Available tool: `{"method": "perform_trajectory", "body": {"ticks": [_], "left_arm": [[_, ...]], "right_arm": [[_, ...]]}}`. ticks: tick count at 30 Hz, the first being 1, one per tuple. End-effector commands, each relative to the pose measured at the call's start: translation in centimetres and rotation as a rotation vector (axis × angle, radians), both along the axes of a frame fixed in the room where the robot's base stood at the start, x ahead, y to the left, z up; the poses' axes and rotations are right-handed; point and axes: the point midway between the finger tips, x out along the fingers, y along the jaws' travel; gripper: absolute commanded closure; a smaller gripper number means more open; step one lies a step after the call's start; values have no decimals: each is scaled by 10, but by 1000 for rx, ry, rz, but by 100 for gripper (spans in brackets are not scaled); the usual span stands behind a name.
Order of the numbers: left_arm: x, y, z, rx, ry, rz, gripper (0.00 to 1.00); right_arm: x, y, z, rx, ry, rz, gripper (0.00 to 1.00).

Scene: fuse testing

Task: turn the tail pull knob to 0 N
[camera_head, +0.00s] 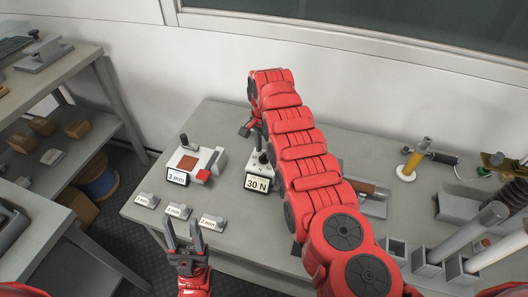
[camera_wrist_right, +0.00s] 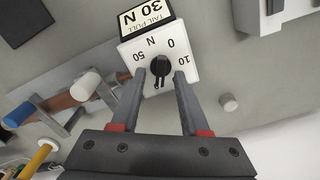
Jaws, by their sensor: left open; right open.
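The tail pull box is a small white box with a dark knob on its face; its display (camera_head: 257,183) reads 30 N in the head view. In the right wrist view it appears upside down, with the "TAIL PULL 30 N" display (camera_wrist_right: 146,17), the marks 0, 10 and 50, and the black knob (camera_wrist_right: 160,67). My right gripper (camera_wrist_right: 160,80) is open, its fingertips on either side of the knob; I cannot tell whether they touch it. My red right arm hides part of the box in the head view. My left gripper (camera_head: 182,220) is open and empty near the table's front-left edge.
A white device (camera_head: 197,160) labelled 3 mm stands left of the tail pull box. Several small labelled blocks (camera_head: 178,211) lie near the front edge. A yellow-and-white post (camera_head: 411,162) and grey stands (camera_head: 427,262) with cylinders occupy the right side. A shelf (camera_head: 60,75) stands at the left.

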Motion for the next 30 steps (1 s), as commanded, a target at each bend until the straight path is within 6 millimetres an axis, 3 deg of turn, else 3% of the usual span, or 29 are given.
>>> {"method": "perform_trajectory", "body": {"ticks": [4,13,14,21,30], "left_arm": [[0,0,-4,0,0,0,50],[0,0,-4,0,0,0,50],[0,0,-4,0,0,0,50],[0,0,-4,0,0,0,50],[0,0,-4,0,0,0,50]], "right_arm": [[1,0,-13,1,-4,1,55],[1,0,-16,2,-5,0,55],[1,0,-16,2,-5,0,57],[1,0,-16,1,-4,0,100],[1,0,-15,1,-4,1,100]]}}
